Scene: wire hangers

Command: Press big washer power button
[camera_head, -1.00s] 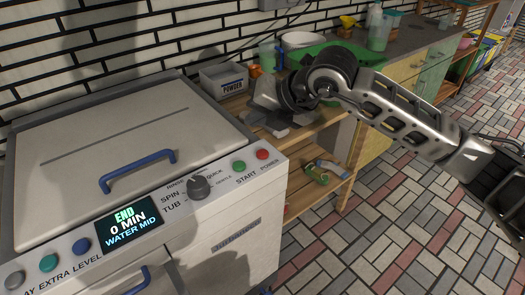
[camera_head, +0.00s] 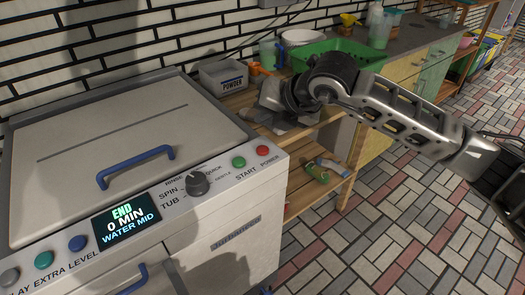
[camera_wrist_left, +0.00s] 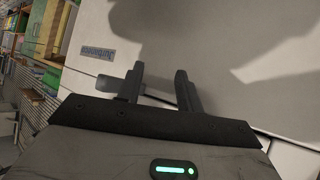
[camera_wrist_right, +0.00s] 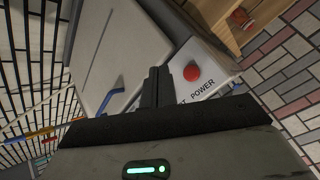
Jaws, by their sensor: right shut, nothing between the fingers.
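The big washer (camera_head: 120,130) stands at the left, with a sloping control panel along its front top edge. Its red POWER button (camera_head: 264,150) is at the panel's right end, beside the green START button (camera_head: 239,162). The display (camera_head: 127,220) reads END, 0 MIN, WATER MID. My right gripper (camera_head: 262,118) is above and behind the red button. In the right wrist view its shut, empty fingers (camera_wrist_right: 158,72) appear just left of the red button (camera_wrist_right: 192,72), with a visible gap in the picture. In the left wrist view my left gripper (camera_wrist_left: 158,80) is open and empty, facing the washer front.
A POWDER box (camera_head: 223,77) and a green basket (camera_head: 340,52) are behind and right of the washer. A wooden shelf (camera_head: 325,180) stands close on its right. The tiled floor (camera_head: 400,220) at the right is clear. The washer lid has a blue handle (camera_head: 135,167).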

